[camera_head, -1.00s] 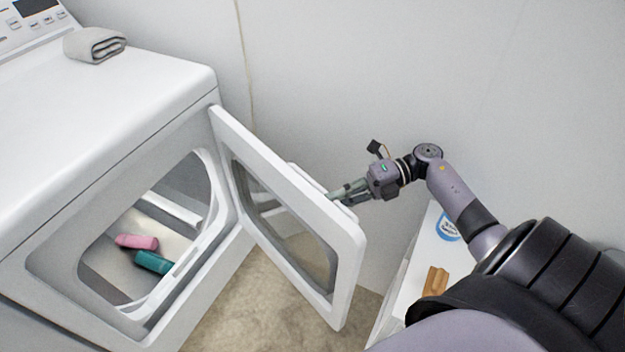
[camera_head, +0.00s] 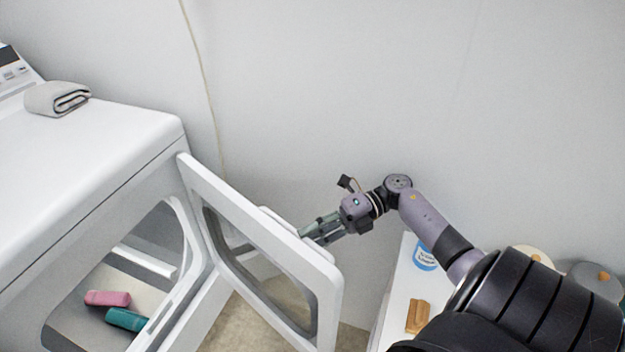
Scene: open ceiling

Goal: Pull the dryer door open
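The white dryer door (camera_head: 325,290) with its dark window stands swung wide out from the white dryer (camera_head: 90,150). The opening shows a pink rolled cloth (camera_head: 107,298) and a teal rolled cloth (camera_head: 127,319) inside. My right gripper (camera_head: 309,237) is at the door's outer face, close to its upper edge. Its two fingers look spread apart, with nothing visible between them. The door edge hides what lies just beyond the fingertips, so contact cannot be told. My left gripper is not in view.
A folded grey towel (camera_head: 57,98) lies on the dryer top. A white surface (camera_head: 398,298) at the right holds a wooden brush-like block (camera_head: 418,316) and a blue-and-white tub (camera_head: 425,257). A plain wall stands behind. Beige floor shows below the door.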

